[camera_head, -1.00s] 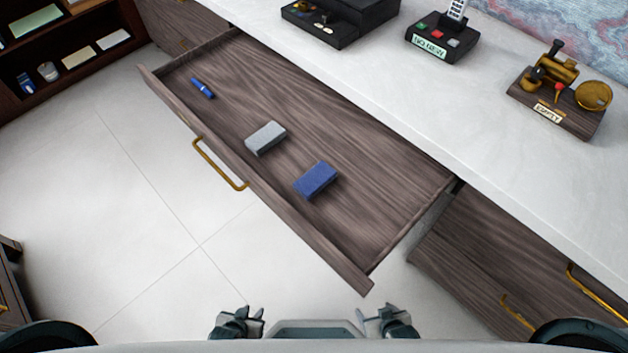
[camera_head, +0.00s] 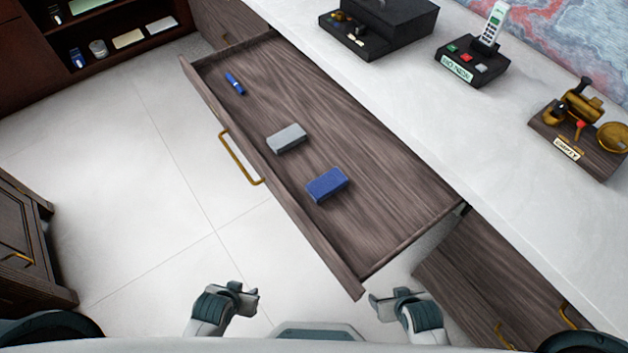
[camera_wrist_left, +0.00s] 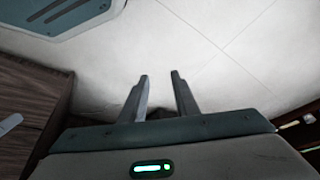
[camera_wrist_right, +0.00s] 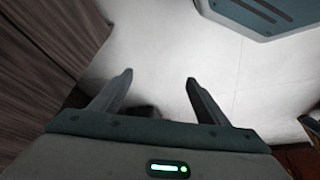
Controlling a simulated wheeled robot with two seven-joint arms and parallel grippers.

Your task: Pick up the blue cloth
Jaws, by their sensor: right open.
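A folded blue cloth (camera_head: 327,184) lies as a flat block on the floor of the open drawer, in its nearer part. My left gripper (camera_head: 252,299) is outside the drawer, below and to the left of the cloth. In the left wrist view its two fingers (camera_wrist_left: 160,82) stand apart with only floor between them. My right gripper (camera_head: 374,306) is just outside the drawer's near corner. In the right wrist view its fingers (camera_wrist_right: 158,82) are wide apart and empty. Neither gripper touches the cloth.
The open drawer (camera_head: 412,245) also holds a grey block (camera_head: 287,138) and a blue pen-like object (camera_head: 235,83). The white desktop (camera_head: 400,115) lies beyond, with a phone stand (camera_head: 472,62) and a brass device (camera_head: 580,125). A dark cabinet (camera_head: 30,240) stands at left.

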